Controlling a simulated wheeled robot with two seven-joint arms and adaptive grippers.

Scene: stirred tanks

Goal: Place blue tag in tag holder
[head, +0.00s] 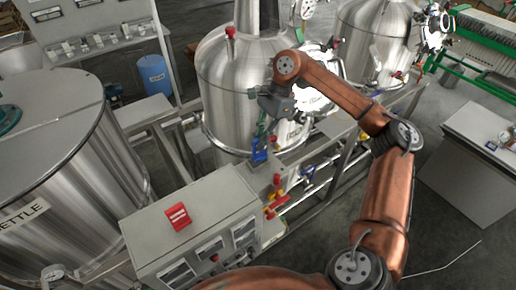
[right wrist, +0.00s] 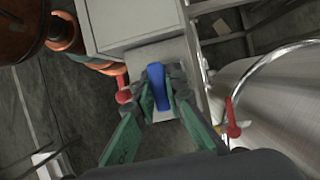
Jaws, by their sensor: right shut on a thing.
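My right gripper (head: 262,136) reaches in beside the front of the middle steel tank. It is shut on a blue tag (head: 260,157), which hangs below its fingers. In the right wrist view the blue tag (right wrist: 157,84) stands between the green fingers (right wrist: 160,108), its long side pointing away from the palm. A grey surface shows beneath the tag there. I cannot pick out the tag holder for certain. A red piece with pale stripes (head: 178,217) lies on top of the grey control box. My left gripper is not in view.
The grey control box (head: 195,232) stands in front, with pipes and red and yellow valve handles (head: 277,195) beside it. The large kettle (head: 50,165) fills the left. The middle steel tank (head: 235,85) stands close behind my gripper. A grey cabinet (head: 470,165) is at right.

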